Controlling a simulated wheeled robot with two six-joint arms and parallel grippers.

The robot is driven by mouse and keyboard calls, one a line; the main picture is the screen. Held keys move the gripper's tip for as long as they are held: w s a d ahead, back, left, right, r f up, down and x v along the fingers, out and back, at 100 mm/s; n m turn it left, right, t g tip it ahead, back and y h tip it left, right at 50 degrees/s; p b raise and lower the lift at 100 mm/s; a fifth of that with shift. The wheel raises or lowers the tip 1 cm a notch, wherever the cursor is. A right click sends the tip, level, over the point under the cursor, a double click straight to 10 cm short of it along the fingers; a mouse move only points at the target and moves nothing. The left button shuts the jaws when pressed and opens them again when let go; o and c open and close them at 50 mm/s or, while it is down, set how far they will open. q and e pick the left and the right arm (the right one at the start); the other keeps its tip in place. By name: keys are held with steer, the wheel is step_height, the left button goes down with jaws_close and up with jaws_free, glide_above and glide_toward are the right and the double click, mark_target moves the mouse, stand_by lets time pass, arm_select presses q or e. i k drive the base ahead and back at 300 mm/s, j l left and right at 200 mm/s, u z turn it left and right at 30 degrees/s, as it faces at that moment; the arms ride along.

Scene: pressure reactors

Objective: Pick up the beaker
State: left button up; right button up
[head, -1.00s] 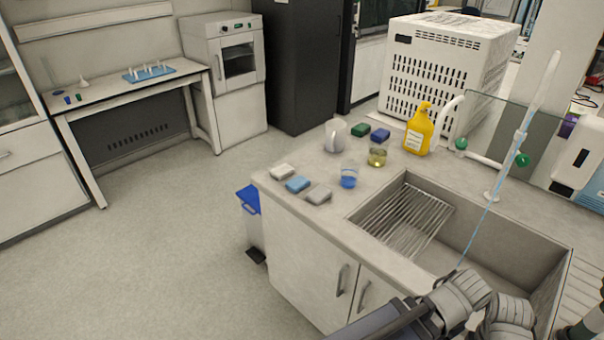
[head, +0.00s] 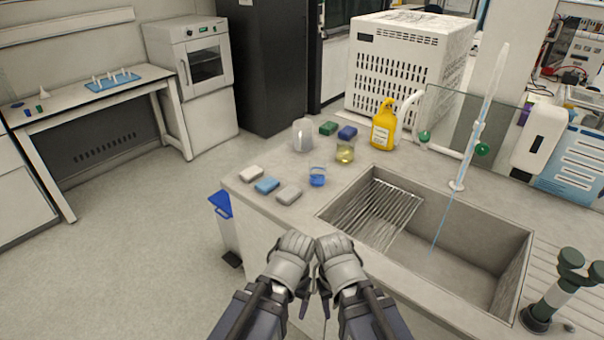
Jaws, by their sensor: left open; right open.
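A small glass beaker with blue liquid (head: 317,177) stands upright on the counter, left of the sink. A beaker with yellow liquid (head: 344,153) stands behind it, and a larger pale, see-through vessel (head: 303,135) stands behind and to the left. I cannot tell which one is meant. My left gripper (head: 304,302) and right gripper (head: 326,300) are side by side at the bottom centre, in front of the counter. Both are open and empty, well apart from the beakers. Their fingers are partly hidden by my wrists.
Sponge-like blocks, white, blue (head: 267,185) and grey, lie along the counter's front left edge. A green block (head: 328,128), a blue block and a yellow bottle (head: 384,125) stand at the back. The sink (head: 470,255) with running water is at right. A blue-lidded bin (head: 222,205) stands on the floor.

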mark_target(318, 165)
steer(key=j+z, duration=0.75)
steer(key=j, duration=0.2)
steer(key=k+j+z, duration=0.2)
steer(key=j+z, duration=0.2)
steer(key=j, duration=0.05)
